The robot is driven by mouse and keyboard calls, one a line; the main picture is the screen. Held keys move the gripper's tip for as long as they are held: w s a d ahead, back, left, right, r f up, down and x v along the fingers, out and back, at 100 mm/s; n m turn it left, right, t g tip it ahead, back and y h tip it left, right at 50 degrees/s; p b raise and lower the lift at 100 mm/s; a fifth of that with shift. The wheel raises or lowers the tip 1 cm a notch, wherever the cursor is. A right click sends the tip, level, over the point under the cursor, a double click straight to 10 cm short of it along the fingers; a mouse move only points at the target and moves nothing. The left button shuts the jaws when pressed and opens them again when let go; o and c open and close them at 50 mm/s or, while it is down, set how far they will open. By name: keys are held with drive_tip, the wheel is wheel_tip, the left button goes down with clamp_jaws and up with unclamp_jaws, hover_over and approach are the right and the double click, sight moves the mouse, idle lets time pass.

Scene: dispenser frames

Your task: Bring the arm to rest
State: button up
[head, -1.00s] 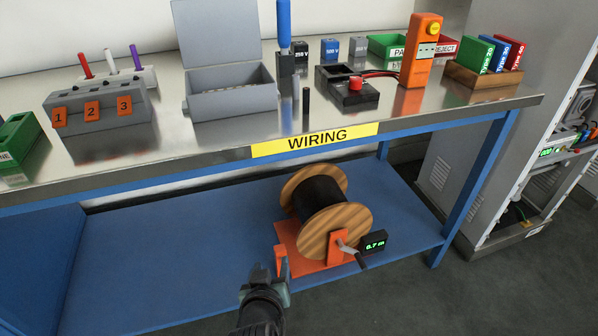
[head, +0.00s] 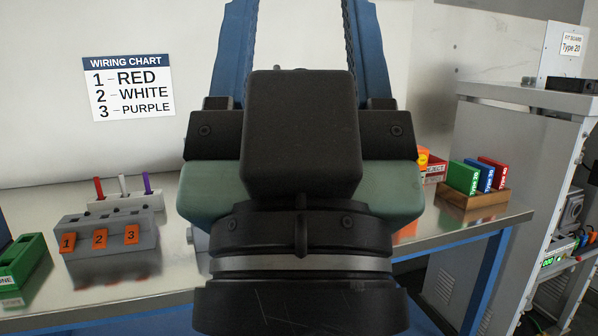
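My gripper (head: 300,35) fills the middle of the head view, raised close to the camera and pointing up. Its two blue fingers stand well apart, with bare wall showing between them. The fingertips are cut off by the top edge, and nothing shows held between the visible parts. The dark wrist and green-grey gripper body hide the middle of the bench.
The metal bench (head: 130,285) carries a grey block (head: 108,238) with orange tags 1 to 3, a white holder (head: 125,202) with pens, a green box (head: 22,262) and a wooden rack (head: 470,208). A grey cabinet (head: 500,140) stands right.

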wheel_tip(320, 180, up, 27)
drive_tip(key=p, duration=2.4)
drive_tip(key=shift+w+a+r+p, duration=0.1)
drive_tip(key=shift+r+p, duration=0.05)
drive_tip(key=shift+p, duration=0.25)
drive_tip(key=shift+c, duration=0.7)
